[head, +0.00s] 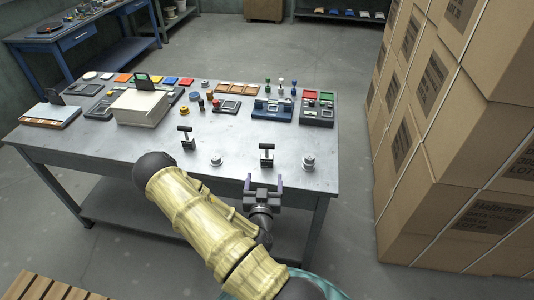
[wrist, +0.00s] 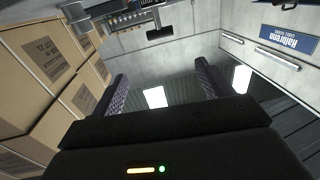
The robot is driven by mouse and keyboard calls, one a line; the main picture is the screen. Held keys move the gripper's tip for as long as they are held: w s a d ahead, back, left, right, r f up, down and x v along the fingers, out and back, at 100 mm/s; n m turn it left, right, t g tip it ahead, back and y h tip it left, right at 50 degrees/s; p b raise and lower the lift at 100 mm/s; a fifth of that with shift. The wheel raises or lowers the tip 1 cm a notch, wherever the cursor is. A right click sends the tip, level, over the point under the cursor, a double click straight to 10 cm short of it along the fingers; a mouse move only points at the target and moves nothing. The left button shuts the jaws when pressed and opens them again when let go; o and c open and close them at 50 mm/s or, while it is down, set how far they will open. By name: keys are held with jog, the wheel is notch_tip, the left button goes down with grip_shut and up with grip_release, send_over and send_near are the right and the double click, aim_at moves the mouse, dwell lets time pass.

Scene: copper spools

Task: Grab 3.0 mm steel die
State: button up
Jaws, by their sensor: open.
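Two small silver round pieces stand on the grey table (head: 110,150) near its front edge: a left one (head: 217,160) and a right one (head: 308,163). They look like dies; I cannot read any size on them, so I cannot tell which is the 3.0 mm steel die. My gripper (head: 263,183) is open and empty at the front edge of the table, between the two pieces and nearer the right one. In the wrist view my gripper's fingers (wrist: 160,88) are spread with nothing between them. A silver piece (wrist: 76,13) shows at the top left there.
Two black T-handled tools (head: 186,138) (head: 267,154) stand near the silver pieces. Pads, a white box (head: 142,106), small devices and knobs fill the table's back. Stacked cartons (head: 450,150) rise close on the right. A wooden slatted pallet (head: 45,288) lies front left.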

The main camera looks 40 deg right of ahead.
jog(key=b, duration=0.6)
send_near(268, 145)
jog(key=x, duration=0.5)
jog(key=shift+w, duration=0.2)
